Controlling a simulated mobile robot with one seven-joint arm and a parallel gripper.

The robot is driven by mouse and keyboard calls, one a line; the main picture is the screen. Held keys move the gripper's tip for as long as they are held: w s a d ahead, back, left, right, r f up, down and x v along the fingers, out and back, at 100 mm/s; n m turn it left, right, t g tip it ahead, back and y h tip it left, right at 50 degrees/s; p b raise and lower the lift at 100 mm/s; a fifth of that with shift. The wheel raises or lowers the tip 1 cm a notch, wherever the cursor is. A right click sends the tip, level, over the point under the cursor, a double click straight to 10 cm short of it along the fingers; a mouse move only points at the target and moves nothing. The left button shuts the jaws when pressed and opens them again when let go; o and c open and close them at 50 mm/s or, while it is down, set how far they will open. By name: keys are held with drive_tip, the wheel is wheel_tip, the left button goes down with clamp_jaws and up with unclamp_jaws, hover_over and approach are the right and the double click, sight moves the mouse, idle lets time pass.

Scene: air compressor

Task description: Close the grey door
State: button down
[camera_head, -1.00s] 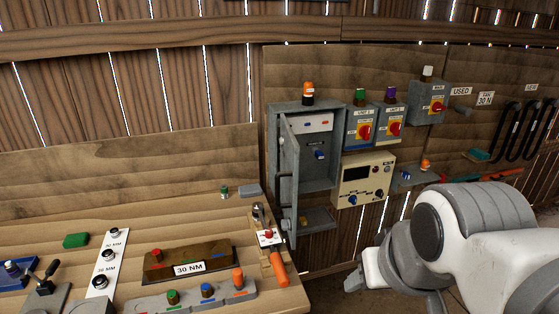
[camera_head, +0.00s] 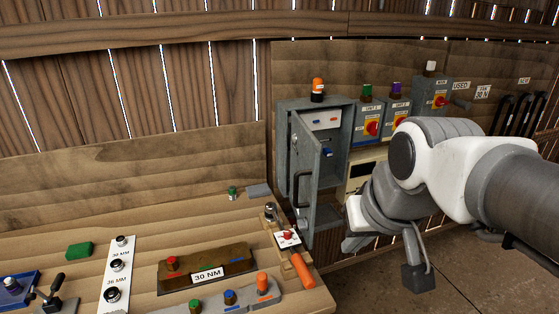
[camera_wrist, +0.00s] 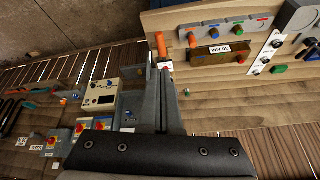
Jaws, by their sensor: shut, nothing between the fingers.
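The grey door (camera_head: 306,160) stands open on the left side of the grey cabinet (camera_head: 340,130) in the head view, swung out toward me. Its dark handle (camera_head: 299,190) is on the side facing left. The cabinet's inside panel with small switches shows past the door. My gripper (camera_head: 352,243) is to the right of the door and low, apart from the handle as far as I can see. In the wrist view my gripper (camera_wrist: 163,72) is shut and empty. The fingers cover part of the cabinet area there, and I cannot make out the door clearly.
A workbench (camera_head: 130,225) with an orange-handled tool (camera_head: 301,270) and several button panels lies at the left, below the door. Switch boxes (camera_head: 396,118) and a cream meter box (camera_head: 362,168) hang right of the cabinet, partly behind my arm. Open floor shows at lower right.

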drive_tip(key=w+f+b, duration=0.1)
drive_tip(key=w+f, duration=0.1)
drive_tip(key=w, duration=0.7)
drive_tip(key=h+b, duration=0.4)
drive_tip(key=h, duration=0.2)
approach(311, 195)
drive_tip(key=x, duration=0.5)
drive_tip(key=shift+a, duration=0.1)
